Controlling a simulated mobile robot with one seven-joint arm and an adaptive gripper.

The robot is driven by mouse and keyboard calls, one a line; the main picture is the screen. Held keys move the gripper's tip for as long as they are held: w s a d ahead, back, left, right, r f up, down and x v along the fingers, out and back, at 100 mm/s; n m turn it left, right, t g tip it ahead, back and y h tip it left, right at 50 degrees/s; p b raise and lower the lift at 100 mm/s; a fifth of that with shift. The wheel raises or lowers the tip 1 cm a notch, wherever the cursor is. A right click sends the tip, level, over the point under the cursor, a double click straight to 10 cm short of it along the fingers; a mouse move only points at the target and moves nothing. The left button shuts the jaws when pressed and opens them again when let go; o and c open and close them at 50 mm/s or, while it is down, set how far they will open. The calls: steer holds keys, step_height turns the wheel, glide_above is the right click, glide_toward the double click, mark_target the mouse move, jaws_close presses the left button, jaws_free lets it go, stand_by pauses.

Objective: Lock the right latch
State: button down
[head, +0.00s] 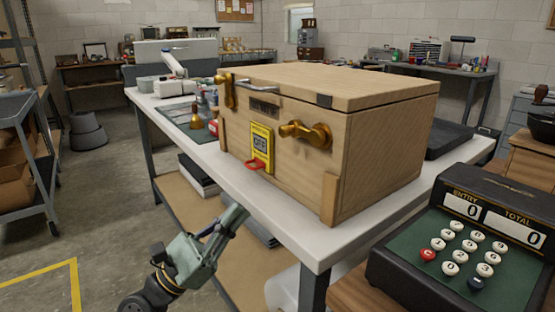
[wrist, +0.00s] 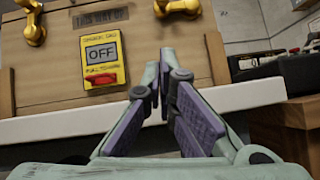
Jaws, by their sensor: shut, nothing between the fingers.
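A wooden crate (head: 285,180) with a closed lid stands on a white-topped table (head: 300,232). Its right latch (head: 308,133) is brass and lies roughly sideways on the front face; its lower part shows at the top of the wrist view (wrist: 176,7). The left latch (head: 228,92) is brass and stands roughly upright; it also shows in the wrist view (wrist: 34,24). My gripper (head: 241,211) is shut and empty, in front of the table edge and below the right latch, apart from the crate. Its fingers (wrist: 163,72) show in the wrist view.
A yellow device (head: 262,146) reading OFF, with a red tab, is on the crate front between the latches. A cash register (head: 470,240) stands close at right. Open floor (head: 110,220) lies left.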

steer(key=p, duration=0.4)
glide_toward(294, 135)
steer(key=w+d, duration=0.1)
steer(key=w+d+f, duration=0.1)
steer(key=w, duration=0.1)
steer(key=shift+w+d, duration=0.2)
steer(key=shift+d, duration=0.2)
step_height(294, 135, up, 2)
steer(key=shift+d+r+p, duration=0.2)
steer(key=shift+r+p, duration=0.05)
steer(key=shift+p, duration=0.35)
steer(key=shift+s+d+r, duration=0.1)
steer(key=shift+r, duration=0.4)
steer(key=shift+m, duration=0.3)
